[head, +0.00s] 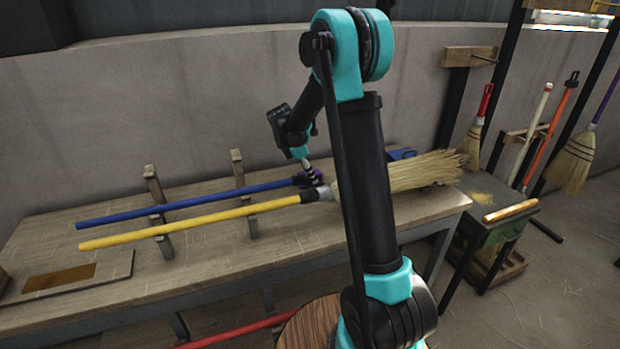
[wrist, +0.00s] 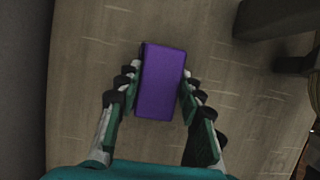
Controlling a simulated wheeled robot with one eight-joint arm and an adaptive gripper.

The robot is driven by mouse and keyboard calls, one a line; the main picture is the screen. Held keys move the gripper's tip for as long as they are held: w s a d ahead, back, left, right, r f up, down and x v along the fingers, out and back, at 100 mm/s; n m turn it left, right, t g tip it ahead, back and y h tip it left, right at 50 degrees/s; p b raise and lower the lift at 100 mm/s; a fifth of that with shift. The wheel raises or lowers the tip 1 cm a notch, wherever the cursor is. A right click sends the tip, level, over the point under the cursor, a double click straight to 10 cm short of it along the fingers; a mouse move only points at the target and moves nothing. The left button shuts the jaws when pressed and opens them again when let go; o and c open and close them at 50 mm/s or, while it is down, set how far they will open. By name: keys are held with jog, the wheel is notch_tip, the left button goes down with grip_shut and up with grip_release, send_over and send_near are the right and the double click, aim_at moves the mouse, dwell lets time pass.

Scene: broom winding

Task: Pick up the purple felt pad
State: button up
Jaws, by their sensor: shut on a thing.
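The purple felt pad (wrist: 161,82) is a small purple block between the fingers of my gripper (wrist: 160,92) in the wrist view. The fingers press on its left and right sides, so my gripper is shut on it. The wooden bench top (wrist: 75,95) lies below the pad; I cannot tell whether the pad touches it.
A blue-handled broom (head: 200,201) and a yellow-handled broom (head: 200,220) lie across wooden rests on the bench, close to my gripper. A blue object (head: 402,154) sits at the back right. Several brooms stand at the right by a small dark stand (head: 495,232). The wall is close behind.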

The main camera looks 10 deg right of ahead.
jog(key=shift+r, duration=0.1)
notch_tip(320, 180, up, 20)
dwell(0.5)
jog(key=o, duration=0.4)
jog(key=shift+c, duration=1.2)
